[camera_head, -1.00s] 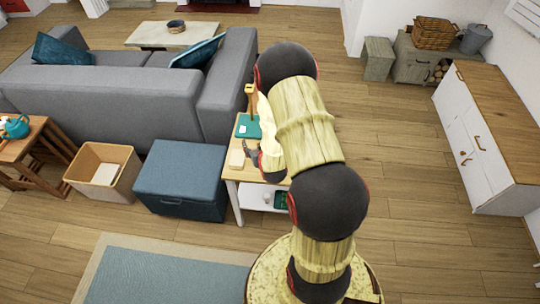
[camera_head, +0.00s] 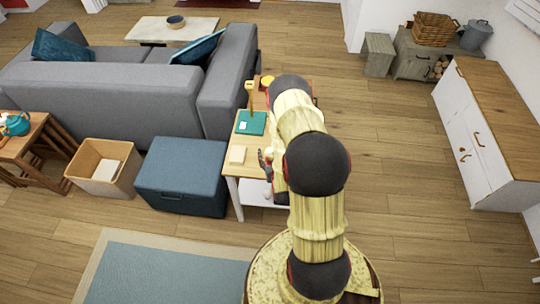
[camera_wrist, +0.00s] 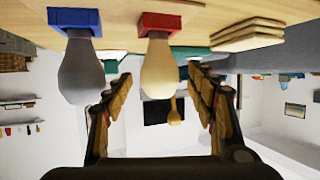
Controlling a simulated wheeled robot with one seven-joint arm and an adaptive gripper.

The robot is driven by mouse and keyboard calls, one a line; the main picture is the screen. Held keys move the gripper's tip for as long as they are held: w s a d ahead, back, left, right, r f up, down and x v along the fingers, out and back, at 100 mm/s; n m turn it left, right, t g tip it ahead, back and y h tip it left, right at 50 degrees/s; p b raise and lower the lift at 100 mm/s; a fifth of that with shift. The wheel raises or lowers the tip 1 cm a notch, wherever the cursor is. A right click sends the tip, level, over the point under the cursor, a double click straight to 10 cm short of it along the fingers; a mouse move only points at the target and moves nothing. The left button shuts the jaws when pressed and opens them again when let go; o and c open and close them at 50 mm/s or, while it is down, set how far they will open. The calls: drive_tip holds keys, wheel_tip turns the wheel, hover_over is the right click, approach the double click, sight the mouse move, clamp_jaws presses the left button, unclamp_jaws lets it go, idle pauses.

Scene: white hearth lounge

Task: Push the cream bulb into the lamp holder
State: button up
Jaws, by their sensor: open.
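In the wrist view, where the scene appears upside down, the cream bulb (camera_wrist: 159,72) stands in a red base (camera_wrist: 160,22) on the tabletop. A grey bulb (camera_wrist: 82,72) stands in a blue base (camera_wrist: 74,18) beside it. My gripper (camera_wrist: 158,74) is open, one finger on each side of the cream bulb in the picture; I see gaps and cannot tell how deep the bulb lies between the fingers. In the head view my gripper (camera_head: 267,160) is at the small table (camera_head: 232,170); my arm hides the bulbs there. I cannot identify the lamp holder with certainty.
A wooden post (camera_head: 249,97) and a green pad (camera_head: 251,123) are farther back on the table. A pale stack (camera_head: 237,155) lies near its left edge. A blue storage box (camera_head: 182,178) and the grey sofa (camera_head: 120,100) are left.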

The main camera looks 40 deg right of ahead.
drive_tip(key=shift+x, duration=0.85)
drive_tip(key=c, duration=1.2)
drive_tip(key=shift+c, duration=0.3)
drive_tip(key=shift+r, duration=0.15)
